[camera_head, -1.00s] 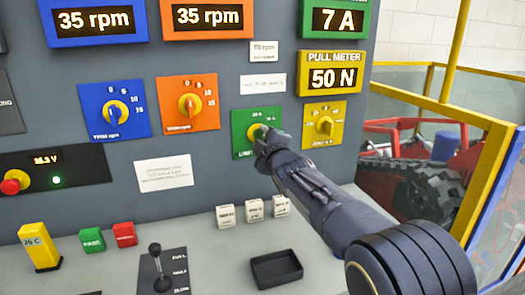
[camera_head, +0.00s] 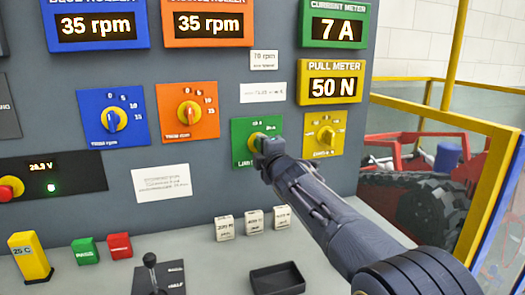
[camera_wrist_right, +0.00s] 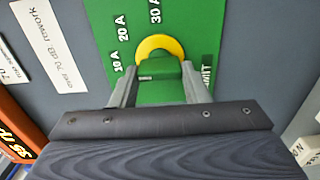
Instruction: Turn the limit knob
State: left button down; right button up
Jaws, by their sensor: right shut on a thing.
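The limit knob (camera_wrist_right: 160,46) is yellow and round on a green plate (camera_head: 240,130) of the grey panel. In the right wrist view the plate carries the marks 10 A, 20 A and 30 A beside the knob. My right gripper (camera_head: 262,142) reaches the knob from the lower right, its jaws shut on it. In the right wrist view the two fingers (camera_wrist_right: 158,80) stand on either side of the knob's grip, which is green here. The gripper hides part of the knob in the head view. My left gripper is not in view.
Blue (camera_head: 114,116), orange (camera_head: 187,111) and yellow (camera_head: 323,134) knob plates flank the green one. A green meter (camera_head: 338,25) reads 7 A. A black tray (camera_head: 277,279) and several small white blocks lie on the ledge below. A yellow railing (camera_head: 440,113) stands at right.

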jog(key=o, duration=1)
jog(key=b+v, duration=0.3)
jog(key=v, duration=0.4)
jog(key=shift+s+d, duration=0.1)
jog(key=shift+s, duration=0.25)
